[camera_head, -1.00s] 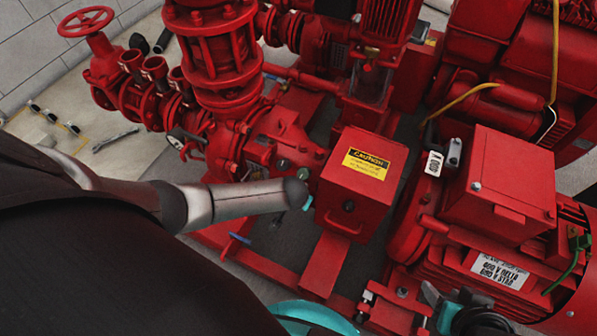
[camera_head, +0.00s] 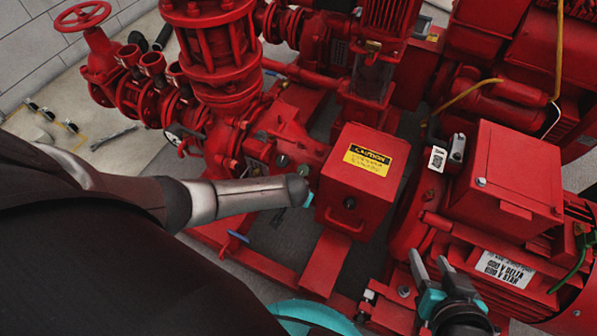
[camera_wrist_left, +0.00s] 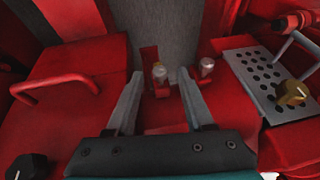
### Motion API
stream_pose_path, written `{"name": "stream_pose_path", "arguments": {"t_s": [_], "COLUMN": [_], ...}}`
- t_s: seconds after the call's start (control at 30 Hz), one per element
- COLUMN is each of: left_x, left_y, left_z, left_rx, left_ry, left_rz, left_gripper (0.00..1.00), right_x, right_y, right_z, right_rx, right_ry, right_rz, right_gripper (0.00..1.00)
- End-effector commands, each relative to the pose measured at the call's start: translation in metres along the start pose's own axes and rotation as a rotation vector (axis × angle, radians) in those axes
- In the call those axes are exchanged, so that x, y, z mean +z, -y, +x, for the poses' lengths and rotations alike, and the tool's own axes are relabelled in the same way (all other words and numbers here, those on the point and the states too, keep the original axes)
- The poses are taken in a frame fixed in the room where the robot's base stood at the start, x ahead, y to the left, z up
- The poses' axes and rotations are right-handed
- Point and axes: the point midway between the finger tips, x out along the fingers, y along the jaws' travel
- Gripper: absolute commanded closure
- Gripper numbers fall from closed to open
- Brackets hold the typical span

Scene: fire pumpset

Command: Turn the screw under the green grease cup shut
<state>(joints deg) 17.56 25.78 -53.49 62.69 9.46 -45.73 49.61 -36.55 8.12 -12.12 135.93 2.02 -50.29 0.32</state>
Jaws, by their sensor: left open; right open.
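Two small dark-green fittings show by the red pump casing in the head view, one (camera_head: 282,160) left of the other (camera_head: 303,170); I cannot tell which is the green grease cup. My left arm reaches in from the left, and its end hides the left fingers there. In the left wrist view, my left gripper (camera_wrist_left: 160,75) is open, with a pale upright cup-like fitting (camera_wrist_left: 160,71) seen between its fingertips. A second one (camera_wrist_left: 207,67) stands to the right. The screw cannot be made out. My right gripper (camera_head: 432,264) is open and empty near the motor.
A red box with a yellow caution label (camera_head: 367,159) stands right of my left arm's end. The red motor (camera_head: 490,260) fills the lower right. A perforated grey plate (camera_wrist_left: 262,78) with a brass knob (camera_wrist_left: 292,93) lies at right in the left wrist view.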

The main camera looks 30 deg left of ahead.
Motion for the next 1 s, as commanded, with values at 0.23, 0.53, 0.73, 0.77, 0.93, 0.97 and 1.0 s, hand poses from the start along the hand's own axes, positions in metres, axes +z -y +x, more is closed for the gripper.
{"name": "stream_pose_path", "arguments": {"t_s": [0.23,0.53,0.73,0.77,0.93,0.97,1.0], "left_x": [-0.0001,0.0,0.0,0.0,0.0001,0.0002,0.0004], "left_y": [-0.0001,0.0,0.0001,0.0001,-0.0003,-0.0005,-0.0009], "left_z": [-0.0001,0.0,0.0,0.0,-0.0001,-0.0001,-0.0002], "left_rx": [0.0,0.0,0.0,0.0,-0.006,-0.009,-0.015], "left_ry": [0.0,0.0,0.0,0.0,0.0,0.0,0.001], "left_rz": [0.0,0.0,0.0,0.0,0.002,0.004,0.006], "left_gripper": [0.72,1.0,1.0,1.0,1.0,1.0,1.0], "right_x": [0.0002,0.0003,0.0003,0.0003,0.0003,0.0005,0.0011], "right_y": [-0.0002,-0.0001,0.0001,0.0001,0.0001,0.0001,0.0], "right_z": [0.0,-0.0001,-0.0001,-0.0002,-0.0004,-0.0005,-0.0007], "right_rx": [0.0,0.0,0.0,0.0,0.0,0.0,0.001], "right_ry": [0.001,0.002,0.002,0.002,0.003,0.005,0.009], "right_rz": [0.0,0.0,0.0,0.0,0.0,0.0,0.0], "right_gripper": [0.5,0.5,0.5,0.5,0.5,0.5,0.5]}}
